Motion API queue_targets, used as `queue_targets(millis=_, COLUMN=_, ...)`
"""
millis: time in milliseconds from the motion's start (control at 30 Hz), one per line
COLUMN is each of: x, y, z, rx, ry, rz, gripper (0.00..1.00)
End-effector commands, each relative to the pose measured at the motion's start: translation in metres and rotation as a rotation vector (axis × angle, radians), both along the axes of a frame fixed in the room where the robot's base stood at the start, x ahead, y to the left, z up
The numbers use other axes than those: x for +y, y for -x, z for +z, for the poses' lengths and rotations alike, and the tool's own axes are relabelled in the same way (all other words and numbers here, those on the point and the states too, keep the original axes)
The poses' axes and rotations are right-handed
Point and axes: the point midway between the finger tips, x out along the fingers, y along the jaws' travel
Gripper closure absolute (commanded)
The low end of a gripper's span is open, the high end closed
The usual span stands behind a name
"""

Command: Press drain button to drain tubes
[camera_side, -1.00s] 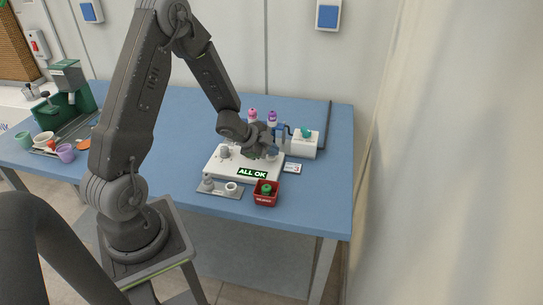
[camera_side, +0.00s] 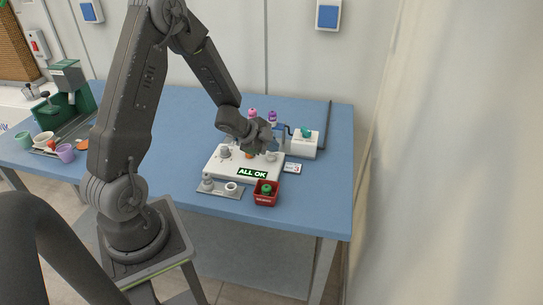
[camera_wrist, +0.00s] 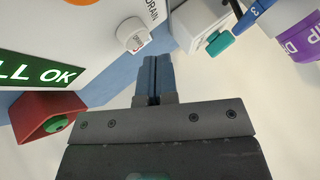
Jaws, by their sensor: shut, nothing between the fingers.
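A white station (camera_side: 215,170) with a green "ALL OK" display (camera_side: 252,174) stands on the blue table. In the wrist view the display (camera_wrist: 38,72) is at the left. A white round button (camera_wrist: 131,35) sticks up beside the lettering "DRAIN" (camera_wrist: 152,10) near the station's edge. My gripper (camera_wrist: 154,58) is shut and empty, its fingertips just below and right of this button in the picture; I cannot tell whether they touch it. In the side view my gripper (camera_side: 262,146) hangs over the station's right part and hides some of it. The tubes cannot be made out clearly.
A red bin (camera_side: 266,198) with a green item stands at the front, beside a grey tray (camera_side: 218,192) with small parts. The table's right side is clear.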

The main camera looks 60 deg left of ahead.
Motion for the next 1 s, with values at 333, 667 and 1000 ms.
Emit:
queue_targets(millis=333, x=0.0, y=0.0, z=0.002, rx=0.0, ry=-0.001, rz=-0.001, gripper=1.0)
queue_targets(millis=667, x=0.0, y=-0.001, z=0.032, rx=-0.003, ry=-0.003, rz=-0.002, gripper=1.0)
queue_targets(millis=1000, x=0.0, y=0.0, z=0.051, rx=0.0, ry=-0.001, rz=-0.001, gripper=1.0)
